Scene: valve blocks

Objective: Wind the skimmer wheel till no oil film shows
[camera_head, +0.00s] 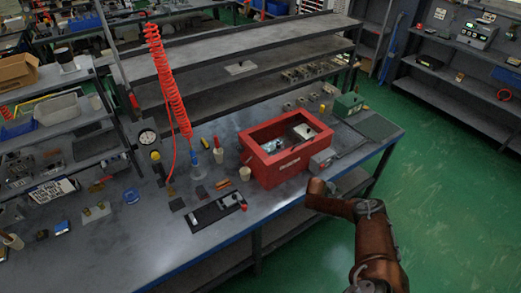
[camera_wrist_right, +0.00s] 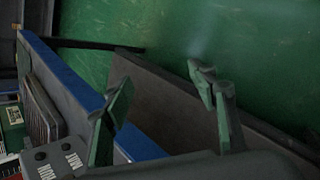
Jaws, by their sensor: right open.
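A red open-topped tank (camera_head: 262,172) stands on the grey bench (camera_head: 225,235), with a grey pump-like part and other small fittings inside. I cannot make out a skimmer wheel or an oil film for certain. A grey box with two round black buttons (camera_head: 321,163) sits against the tank's right side; it also shows at the lower left of the right wrist view (camera_wrist_right: 52,160). My right gripper (camera_wrist_right: 163,88) is open and empty, beside the bench's edge. In the head view my right arm reaches in from the lower right and its fingers are not clearly seen. My left gripper is out of view.
A red coiled hose (camera_head: 168,80) hangs over the bench left of the tank. A black strip with a red knob (camera_head: 215,210) lies in front of it. A green box (camera_head: 347,105) stands behind right. The green floor (camera_head: 450,200) is clear at right.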

